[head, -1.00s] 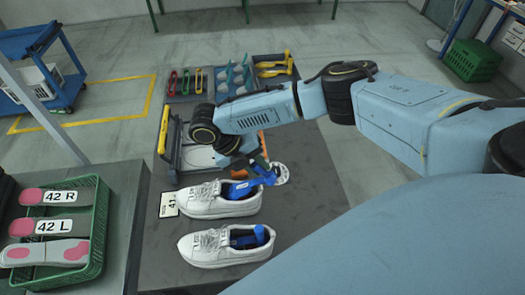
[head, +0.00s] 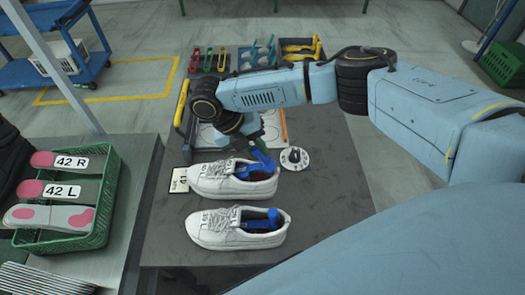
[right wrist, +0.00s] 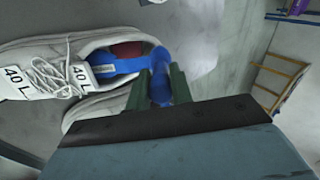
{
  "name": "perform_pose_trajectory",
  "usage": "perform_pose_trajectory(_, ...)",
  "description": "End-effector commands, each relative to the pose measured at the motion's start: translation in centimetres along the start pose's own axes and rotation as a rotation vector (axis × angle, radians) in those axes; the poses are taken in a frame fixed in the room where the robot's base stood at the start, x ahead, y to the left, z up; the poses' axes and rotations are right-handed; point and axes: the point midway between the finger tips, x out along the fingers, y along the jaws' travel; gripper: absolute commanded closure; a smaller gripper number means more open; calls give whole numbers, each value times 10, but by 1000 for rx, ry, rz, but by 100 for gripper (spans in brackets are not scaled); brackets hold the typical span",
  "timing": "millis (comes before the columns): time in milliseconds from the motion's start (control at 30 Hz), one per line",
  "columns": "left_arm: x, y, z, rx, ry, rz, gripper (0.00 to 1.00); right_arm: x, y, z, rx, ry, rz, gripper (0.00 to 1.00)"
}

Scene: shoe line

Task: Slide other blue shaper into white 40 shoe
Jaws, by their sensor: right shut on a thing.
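My right gripper (right wrist: 160,88) is shut on that end of the shaper. In the head view my arm partly hides this gripper (head: 252,150). The nearer white shoe (head: 225,236) has another blue shaper (head: 262,222) inside it. My left gripper is not in view.
A size card (head: 180,180) stands left of the farther shoe. A round grey-white disc (head: 294,158) lies to its right. Coloured tools (head: 208,60) are at the table's back. A green crate of insoles (head: 100,228) stands left. The table's right side is clear.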

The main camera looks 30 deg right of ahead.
Motion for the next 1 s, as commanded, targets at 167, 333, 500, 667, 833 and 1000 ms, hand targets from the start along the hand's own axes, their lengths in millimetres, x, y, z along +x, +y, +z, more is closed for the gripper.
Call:
perform_pose_trajectory(167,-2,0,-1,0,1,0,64,7,7,1,2,-4,50,100)
perform_pose_trajectory(333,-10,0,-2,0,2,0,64,18,8,1,2,-17,129,100)
perform_pose_trajectory(500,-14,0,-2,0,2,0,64,31,11,1,2,-29,205,100)
perform_pose_trajectory(667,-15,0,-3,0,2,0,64,42,15,2,2,-39,271,100)
perform_pose_trajectory(833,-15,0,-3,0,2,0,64,50,18,2,3,-48,325,100)
perform_pose_trajectory(1000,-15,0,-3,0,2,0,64,54,19,3,3,-55,353,100)
